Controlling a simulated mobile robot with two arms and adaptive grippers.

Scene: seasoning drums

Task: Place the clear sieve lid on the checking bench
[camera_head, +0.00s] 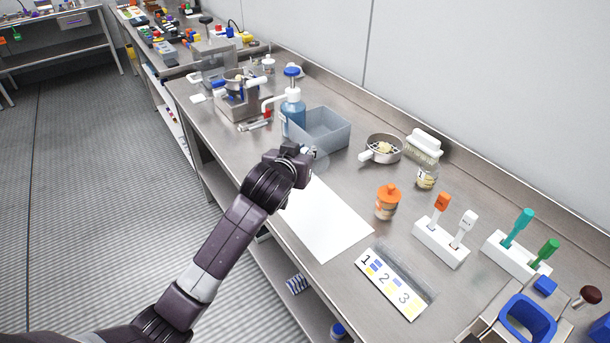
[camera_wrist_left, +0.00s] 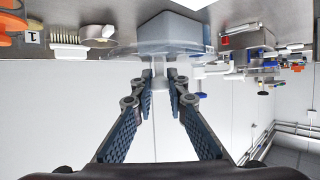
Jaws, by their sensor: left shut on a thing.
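The clear sieve lid (camera_wrist_left: 150,48) shows in the left wrist view as a see-through disc with a pale knob beyond my fingers. My left gripper (camera_wrist_left: 162,80) is shut on it. In the head view my left gripper (camera_head: 303,157) is over the steel bench (camera_head: 345,183), just above the far end of a white sheet (camera_head: 325,225). The lid (camera_head: 320,162) is faint there, mostly hidden by the gripper and hard to tell from the bench. My right gripper is not in view.
A grey bin (camera_head: 322,137) and a blue pump bottle (camera_head: 292,115) stand close beyond the gripper. A sieve (camera_head: 381,149), a brush (camera_head: 424,144) and an orange-lidded jar (camera_head: 387,202) stand to the right. A numbered card (camera_head: 390,283) lies nearer. The white sheet is bare.

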